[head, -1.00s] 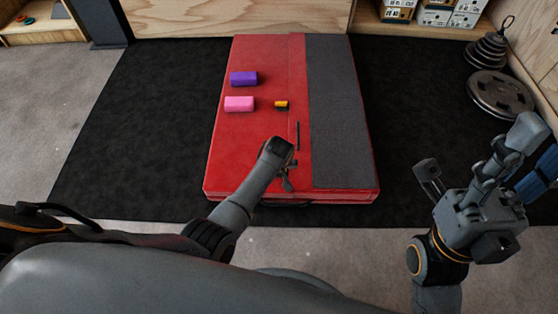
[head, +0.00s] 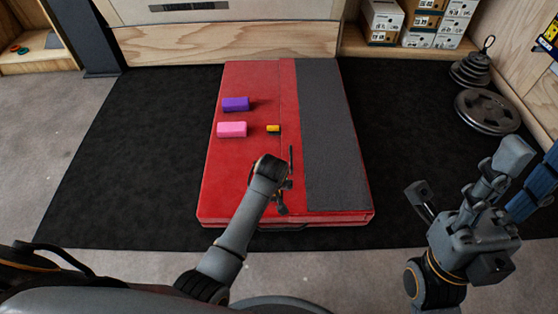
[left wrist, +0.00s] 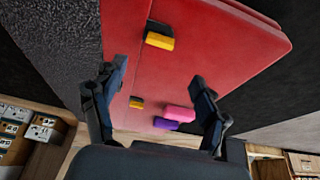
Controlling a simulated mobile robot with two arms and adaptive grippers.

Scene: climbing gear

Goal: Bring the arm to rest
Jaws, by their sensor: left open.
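My left arm reaches from the lower left over the red mat (head: 245,175) in the head view. Its gripper (head: 287,182) hangs over the near part of the mat, seen partly behind the wrist. In the left wrist view the gripper (left wrist: 157,98) is open, its two dark fingers wide apart with nothing between them in its grasp. My right arm is folded at the right of the head view, its dark gripper (head: 455,230) clear of the mat; its finger opening is unclear.
On the mat lie a purple block (head: 236,104), a pink block (head: 232,129) and a small yellow-black piece (head: 273,129). Another yellow-black piece (left wrist: 160,41) shows in the left wrist view. Weight plates (head: 487,111) lie at right. Boxes (head: 420,22) stand behind.

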